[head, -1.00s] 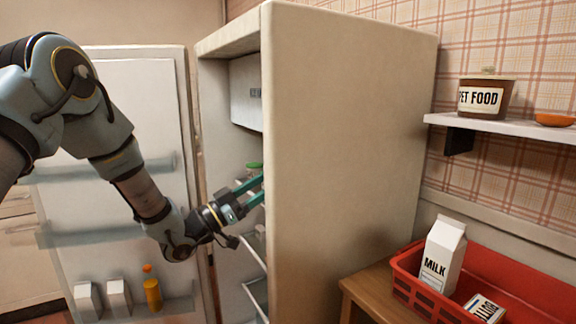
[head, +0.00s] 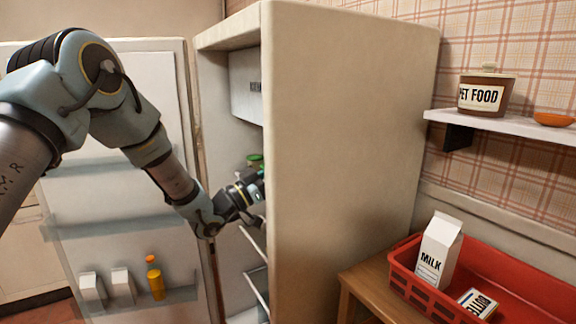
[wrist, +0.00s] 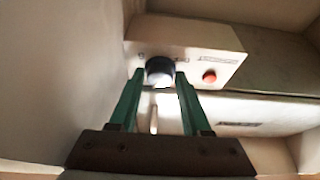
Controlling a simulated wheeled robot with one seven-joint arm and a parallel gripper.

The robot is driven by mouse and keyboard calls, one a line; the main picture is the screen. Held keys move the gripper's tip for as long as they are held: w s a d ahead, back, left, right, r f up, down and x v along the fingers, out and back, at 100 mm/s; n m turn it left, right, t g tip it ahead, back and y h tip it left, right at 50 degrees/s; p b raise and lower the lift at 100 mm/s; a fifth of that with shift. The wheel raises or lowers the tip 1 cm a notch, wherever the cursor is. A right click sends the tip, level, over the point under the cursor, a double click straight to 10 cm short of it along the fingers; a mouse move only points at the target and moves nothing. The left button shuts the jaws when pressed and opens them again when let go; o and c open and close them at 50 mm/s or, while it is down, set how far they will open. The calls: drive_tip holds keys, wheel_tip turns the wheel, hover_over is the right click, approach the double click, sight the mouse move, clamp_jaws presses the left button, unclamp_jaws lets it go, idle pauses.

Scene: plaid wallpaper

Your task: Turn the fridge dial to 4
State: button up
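The fridge (head: 350,150) stands open, with its door (head: 120,130) swung out to the left. In the wrist view the dark round dial (wrist: 159,70) sits on a pale control box (wrist: 190,42) inside the fridge. My gripper (wrist: 160,82) has two green fingers, spread apart with a gap between them. The dial shows between and just beyond the fingertips; whether they touch it I cannot tell. The dial's numbers are too blurred to read. In the head view the fridge's side wall hides my fingers and the dial.
A red round button (wrist: 209,76) is right of the dial. Fridge walls and a shelf lie close around my gripper. A red crate (head: 420,292) with a milk carton (head: 440,252) stands on a wooden table (head: 362,292). A pet food jar (head: 484,93) is on a wall shelf.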

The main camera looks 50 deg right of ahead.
clamp_jaws()
drive_tip(key=shift+f+m+b, duration=0.2)
drive_tip(key=shift+m+b, duration=0.2)
drive_tip(key=shift+b, duration=0.35)
drive_tip(key=shift+w+d+r+m+g+y+b, duration=0.15)
drive_tip(key=shift+m+g+y+b, duration=0.7)
drive_tip(key=shift+m+b, duration=1.65)
drive_tip(key=shift+w+a+m+g+y+b, duration=0.1)
drive_tip(key=shift+m+g+y+b, duration=0.7)
drive_tip(key=shift+m+b, duration=1.7)
drive_tip(key=shift+w+d+r+m+g+y+b, duration=0.15)
drive_tip(key=shift+m+g+y+b, duration=1)
drive_tip(key=shift+b, duration=2.35)
drive_tip(key=shift+m+t+h, duration=0.3)
drive_tip(key=shift+m+h, duration=0.1)
drive_tip(key=shift+m, duration=0.05)
drive_tip(key=shift+o, duration=2.2)
unclamp_jaws()
drive_tip(key=shift+r, duration=0.1)
